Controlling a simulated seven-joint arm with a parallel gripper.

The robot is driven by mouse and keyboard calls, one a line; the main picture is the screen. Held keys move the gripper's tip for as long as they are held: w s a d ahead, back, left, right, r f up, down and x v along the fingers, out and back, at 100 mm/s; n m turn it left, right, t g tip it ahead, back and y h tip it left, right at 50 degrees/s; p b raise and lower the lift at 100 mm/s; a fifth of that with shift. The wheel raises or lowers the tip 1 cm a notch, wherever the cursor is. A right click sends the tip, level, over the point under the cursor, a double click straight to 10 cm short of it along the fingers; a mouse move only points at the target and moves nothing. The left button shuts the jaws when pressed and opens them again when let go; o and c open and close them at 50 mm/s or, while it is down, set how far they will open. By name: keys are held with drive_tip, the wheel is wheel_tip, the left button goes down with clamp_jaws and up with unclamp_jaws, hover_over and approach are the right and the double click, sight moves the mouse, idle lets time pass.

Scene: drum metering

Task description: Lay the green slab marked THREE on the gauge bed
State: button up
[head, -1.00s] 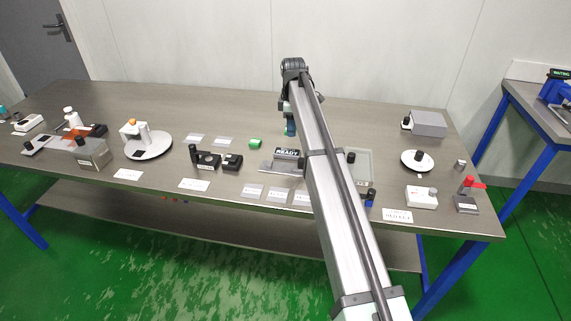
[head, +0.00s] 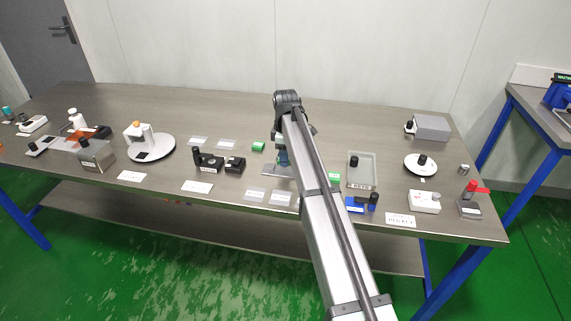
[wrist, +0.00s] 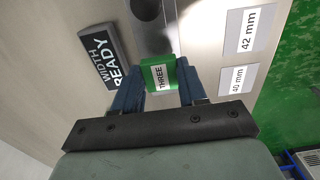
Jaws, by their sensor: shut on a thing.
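The green slab marked THREE (wrist: 159,76) is between the two blue fingers of my gripper (wrist: 158,90) in the wrist view, its label facing the camera. My gripper is shut on it. In the head view my gripper (head: 282,160) is low over the gauge, and my arm hides the slab and part of the gauge. The pale gauge bed (head: 269,171) shows beside the fingers. The gauge's display (wrist: 104,56) reads WIDTH READY in the wrist view, beside the slab. I cannot tell whether the slab touches the bed.
A black device (head: 208,162) stands left. Label cards (wrist: 241,31) lie near the front edge.

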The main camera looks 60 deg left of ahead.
drive_tip(key=shift+f, duration=1.85)
drive_tip(key=shift+f, duration=0.15)
drive_tip(key=o, duration=1)
wheel_tip(320, 180, up, 12)
drive_tip(key=shift+r, duration=0.15)
